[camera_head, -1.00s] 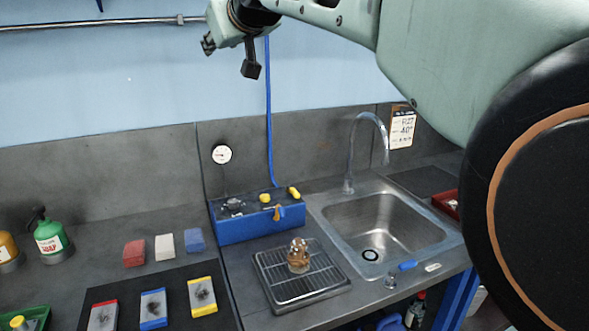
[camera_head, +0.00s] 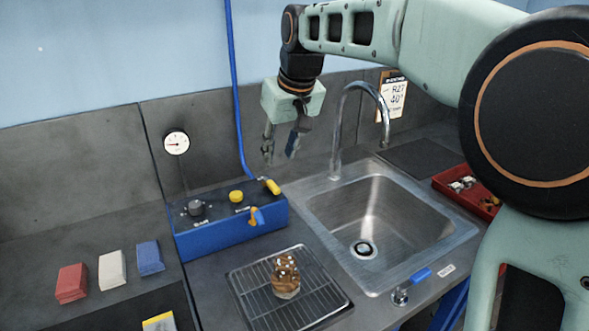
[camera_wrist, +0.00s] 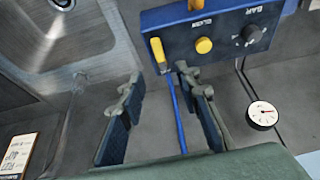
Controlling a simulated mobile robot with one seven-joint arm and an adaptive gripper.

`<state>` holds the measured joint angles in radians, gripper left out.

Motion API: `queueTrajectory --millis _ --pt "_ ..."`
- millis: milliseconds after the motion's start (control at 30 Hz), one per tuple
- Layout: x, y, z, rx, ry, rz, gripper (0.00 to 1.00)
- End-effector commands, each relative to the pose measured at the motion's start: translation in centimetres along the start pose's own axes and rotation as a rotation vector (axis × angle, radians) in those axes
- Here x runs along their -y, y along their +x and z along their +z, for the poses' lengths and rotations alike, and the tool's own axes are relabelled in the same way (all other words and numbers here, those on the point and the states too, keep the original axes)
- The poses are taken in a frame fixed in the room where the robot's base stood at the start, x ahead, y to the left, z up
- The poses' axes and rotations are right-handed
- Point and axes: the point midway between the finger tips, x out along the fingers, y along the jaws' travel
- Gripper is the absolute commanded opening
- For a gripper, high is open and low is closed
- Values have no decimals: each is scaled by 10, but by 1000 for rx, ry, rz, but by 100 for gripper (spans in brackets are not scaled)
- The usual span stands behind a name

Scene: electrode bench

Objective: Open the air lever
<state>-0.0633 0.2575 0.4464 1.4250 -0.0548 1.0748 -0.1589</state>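A blue control box (camera_head: 205,240) stands against the back panel. At its right end is a yellow lever handle (camera_head: 272,186), which also shows in the wrist view (camera_wrist: 158,52). A yellow knob (camera_head: 236,196) is left of it, and an orange lever (camera_head: 256,217) is on the front. I cannot read which one is labelled air. My gripper (camera_head: 280,157) points down above and slightly behind the yellow lever. In the wrist view my gripper (camera_wrist: 160,78) is open and empty, its tips just short of the lever and apart from it.
A blue hose (camera_head: 236,100) rises behind the box and shows between the fingers in the wrist view (camera_wrist: 176,115). A gauge (camera_head: 176,142) is on the back panel. The faucet (camera_head: 338,130) and sink (camera_head: 375,220) are to the right. A wire rack (camera_head: 255,295) is in front.

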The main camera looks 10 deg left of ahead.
Motion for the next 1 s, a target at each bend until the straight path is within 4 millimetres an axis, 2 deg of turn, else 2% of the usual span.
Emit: queueTrajectory --millis 167,267,500,700,833,1000 --pt "1 8 7 24 5 -8 30" --pt "1 21 8 25 4 -9 30" --pt "1 67 9 25 5 -9 30" --pt "2 97 8 22 4 -8 30" --pt "1 107 8 21 4 -7 30" --pt "1 111 8 20 4 -7 30"
